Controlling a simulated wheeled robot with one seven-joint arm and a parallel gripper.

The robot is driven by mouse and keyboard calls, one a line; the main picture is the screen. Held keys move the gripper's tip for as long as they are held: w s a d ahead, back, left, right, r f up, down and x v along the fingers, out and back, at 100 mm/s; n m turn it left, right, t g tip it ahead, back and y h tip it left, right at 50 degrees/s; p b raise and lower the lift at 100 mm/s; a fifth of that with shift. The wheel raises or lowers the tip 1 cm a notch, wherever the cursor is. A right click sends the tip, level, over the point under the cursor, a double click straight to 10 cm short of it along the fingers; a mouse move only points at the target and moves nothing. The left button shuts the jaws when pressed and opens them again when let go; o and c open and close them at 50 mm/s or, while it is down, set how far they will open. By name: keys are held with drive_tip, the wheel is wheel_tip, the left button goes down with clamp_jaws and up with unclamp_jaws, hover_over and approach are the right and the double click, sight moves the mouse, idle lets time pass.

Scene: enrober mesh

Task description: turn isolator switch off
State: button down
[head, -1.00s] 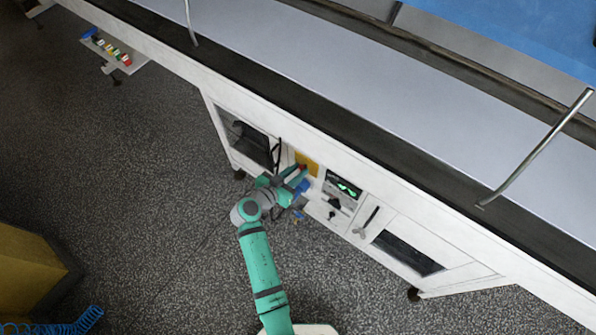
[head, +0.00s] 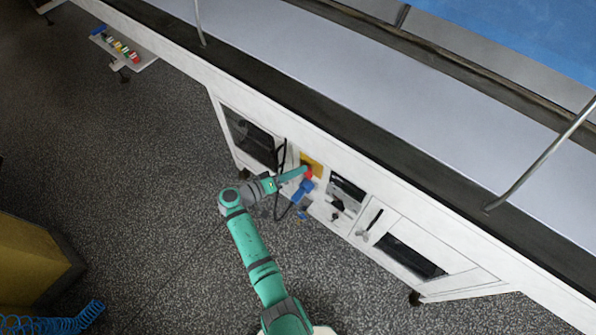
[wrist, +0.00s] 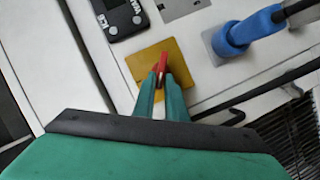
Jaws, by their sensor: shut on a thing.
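The isolator switch has a red handle (head: 309,173) on a yellow plate (head: 315,163) on the front of the white cabinet. In the wrist view the red handle (wrist: 162,66) stands out from the yellow plate (wrist: 178,57), and its long part slants slightly from vertical. My gripper (head: 305,171) is at the plate. In the wrist view my gripper (wrist: 161,82) is shut on the red handle, with one green finger on each side. The fingers hide the handle's lower part.
A blue plug (wrist: 248,30) with a black cable is close beside the plate. A black meter (wrist: 120,15) sits on the panel. A display (head: 346,190) on the cabinet front looks dark. The conveyor edge overhangs the cabinet. Grey floor before it is open.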

drive_tip(key=shift+w+d+f+n+h, duration=0.1)
drive_tip(key=shift+f+n+h, duration=0.1)
drive_tip(key=shift+n+h, duration=0.45)
drive_tip(key=shift+w+d+f+n+h, duration=0.15)
drive_tip(key=shift+f+n+h, duration=0.1)
drive_tip(key=shift+n, duration=0.85)
drive_tip(key=shift+w+f+n+h, duration=0.15)
drive_tip(key=shift+n+h, duration=0.25)
drive_tip(key=shift+n, duration=0.45)
drive_tip(key=c, duration=1.8)
unclamp_jaws()
drive_tip(key=shift+c, duration=0.2)
drive_tip(key=v, duration=1.1)
drive_tip(key=shift+f, duration=0.2)
drive_tip(key=shift+s, duration=0.15)
